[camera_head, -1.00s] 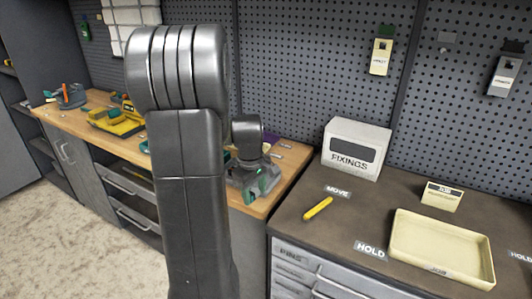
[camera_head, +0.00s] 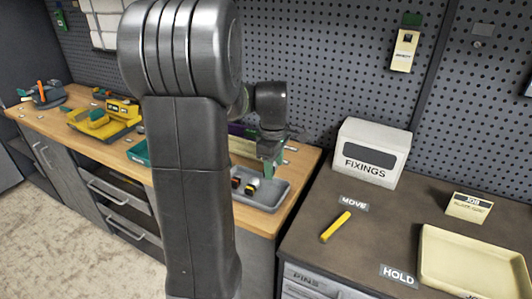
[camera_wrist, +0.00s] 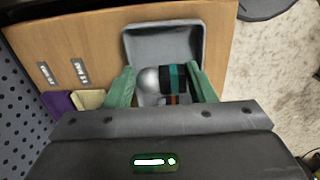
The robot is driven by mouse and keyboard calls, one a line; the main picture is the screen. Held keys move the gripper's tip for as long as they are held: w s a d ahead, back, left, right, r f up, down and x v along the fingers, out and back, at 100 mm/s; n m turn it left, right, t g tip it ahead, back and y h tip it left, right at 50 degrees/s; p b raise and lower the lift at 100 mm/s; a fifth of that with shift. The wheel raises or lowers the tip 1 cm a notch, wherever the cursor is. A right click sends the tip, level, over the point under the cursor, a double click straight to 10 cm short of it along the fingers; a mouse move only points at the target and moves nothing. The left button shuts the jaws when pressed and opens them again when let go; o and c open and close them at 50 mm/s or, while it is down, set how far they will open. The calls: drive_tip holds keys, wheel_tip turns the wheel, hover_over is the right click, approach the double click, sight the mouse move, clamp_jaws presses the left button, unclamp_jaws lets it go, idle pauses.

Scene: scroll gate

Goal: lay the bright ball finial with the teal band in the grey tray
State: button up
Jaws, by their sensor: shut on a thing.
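The finial (camera_wrist: 182,78) has a bright ball at its left end, a dark body and a teal band. In the wrist view it lies crosswise between the green fingers of my gripper (camera_wrist: 163,84), which is shut on it. The grey tray (camera_wrist: 163,35) shows behind and below it. In the head view my gripper (camera_head: 268,158) is above the grey tray (camera_head: 270,201) on the wooden bench. A dark piece with an orange band (camera_wrist: 172,99) shows partly beneath the held finial. In the head view small dark and bright pieces (camera_head: 245,186) show in the tray.
A purple block (camera_wrist: 58,103) and a cream block (camera_wrist: 88,99) lie left of the tray in the wrist view. The dark counter at right holds a FIXINGS box (camera_head: 367,155), a yellow marker (camera_head: 335,227) and a cream tray (camera_head: 470,265).

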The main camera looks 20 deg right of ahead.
sight(273, 197)
drive_tip(key=shift+w+f, duration=0.1)
drive_tip(key=shift+w, duration=0.2)
drive_tip(key=shift+s+f+b, duration=0.25)
drive_tip(key=shift+s+b, duration=0.05)
drive_tip(key=shift+b, duration=0.05)
drive_tip(key=shift+f+b, duration=2.8)
drive_tip(key=shift+f, duration=1.15)
drive_tip(key=shift+f+b, duration=0.3)
drive_tip(key=shift+f, duration=0.25)
drive_tip(key=o, duration=1.2)
drive_tip(key=shift+c, duration=0.2)
drive_tip(key=r, duration=1.4)
drive_tip(key=shift+s+a+p, duration=0.3)
drive_tip(key=shift+a+p, duration=0.1)
drive_tip(key=shift+f, duration=0.1)
